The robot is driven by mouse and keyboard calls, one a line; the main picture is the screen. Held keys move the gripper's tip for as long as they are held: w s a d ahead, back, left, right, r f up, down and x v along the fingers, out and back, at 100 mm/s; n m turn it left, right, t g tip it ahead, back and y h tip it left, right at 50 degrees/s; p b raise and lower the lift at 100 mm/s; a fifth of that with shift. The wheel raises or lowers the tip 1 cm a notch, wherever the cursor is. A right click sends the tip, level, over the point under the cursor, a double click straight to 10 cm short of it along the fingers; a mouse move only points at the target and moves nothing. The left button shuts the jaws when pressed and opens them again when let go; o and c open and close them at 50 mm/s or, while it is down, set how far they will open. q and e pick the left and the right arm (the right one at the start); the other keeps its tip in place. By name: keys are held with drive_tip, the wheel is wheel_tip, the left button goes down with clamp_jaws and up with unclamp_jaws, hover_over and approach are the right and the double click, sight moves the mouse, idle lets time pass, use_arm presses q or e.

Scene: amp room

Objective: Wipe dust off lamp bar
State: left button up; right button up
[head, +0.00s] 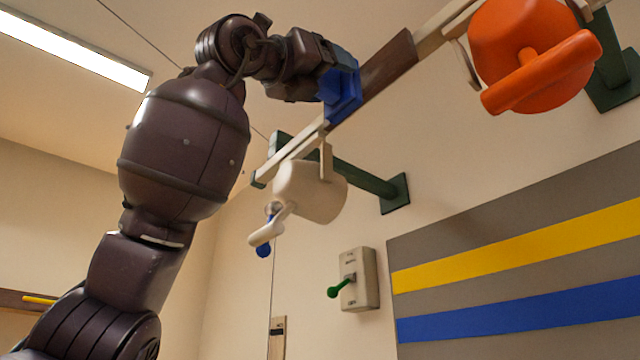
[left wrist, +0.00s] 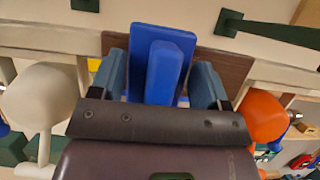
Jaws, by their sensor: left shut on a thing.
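The lamp bar (head: 436,34) is a pale bar running high along the wall, rising to the right; it also shows in the left wrist view (left wrist: 50,38). A dark brown stretch (head: 390,65) covers its middle, also behind the gripper in the left wrist view (left wrist: 232,66); I cannot tell if this is dust. My left gripper (left wrist: 160,82) is shut on the raised grip of a blue block (left wrist: 178,38). In the head view the block (head: 342,98) is at the brown stretch's lower left end, seemingly against the bar. My right gripper is not in view.
A white lamp (head: 312,192) hangs below the bar at left and an orange lamp (head: 520,50) at right, flanking the gripper. Green brackets (head: 394,194) join the bar to the wall. A wall switch (head: 358,280) with a green lever and a striped panel (head: 520,235) are below.

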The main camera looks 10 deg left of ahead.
use_arm(q)
drive_tip(key=shift+s+d+b, duration=0.2)
drive_tip(key=shift+s+d, duration=0.5)
drive_tip(key=shift+d, duration=0.3)
drive_tip(key=shift+s+d+b, duration=0.15)
drive_tip(key=shift+s+d, duration=0.55)
drive_tip(key=shift+d, duration=0.25)
drive_tip(key=shift+s+d+b, duration=0.3)
drive_tip(key=shift+s+d, duration=0.7)
drive_tip(key=shift+d, duration=0.15)
drive_tip(key=shift+w, duration=0.1)
drive_tip(key=shift+w+a, duration=0.5)
drive_tip(key=shift+a, duration=0.2)
drive_tip(key=shift+w+a, duration=0.5)
drive_tip(key=shift+a, duration=0.15)
drive_tip(key=shift+w+a, duration=0.9)
drive_tip(key=shift+a, duration=0.25)
drive_tip(key=w+a+p, duration=0.1)
drive_tip(key=w+a, duration=0.3)
drive_tip(key=shift+a, duration=0.4)
